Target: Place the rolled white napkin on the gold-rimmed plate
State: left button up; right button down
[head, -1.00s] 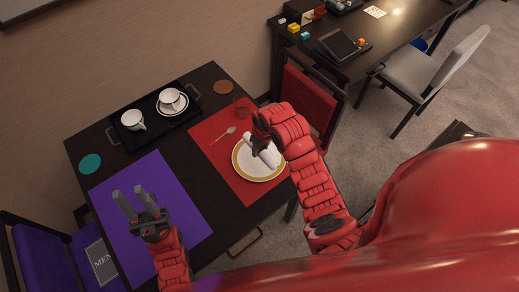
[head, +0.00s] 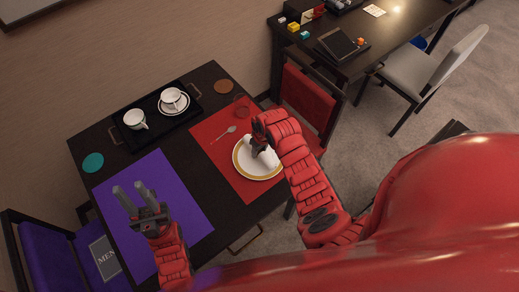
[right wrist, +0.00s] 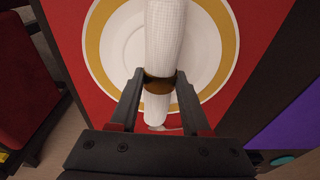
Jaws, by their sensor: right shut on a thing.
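The rolled white napkin (right wrist: 163,45) has a brown-gold ring around it. My right gripper (right wrist: 158,82) is shut on the napkin at its ring. In the head view the napkin (head: 264,158) shows below my right gripper (head: 260,142), over the plate. The white gold-rimmed plate (head: 242,169) lies on the red mat, and its gold rim also shows in the right wrist view (right wrist: 93,48). I cannot tell whether the napkin touches the plate. My left gripper (head: 135,196) is open and empty above the purple mat.
The red mat (head: 211,135) and purple mat (head: 165,190) lie on the dark table. A spoon (head: 226,135) lies beside the plate. A black tray (head: 155,127) holds two white cups. A teal coaster (head: 93,162) and a brown coaster (head: 223,87) lie near the edges. A red chair (head: 308,97) stands behind.

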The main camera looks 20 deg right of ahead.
jog(key=shift+f+b, duration=0.35)
jog(key=shift+f, duration=0.15)
jog(key=shift+c, duration=1.8)
grip_release()
jog(key=shift+r, duration=0.1)
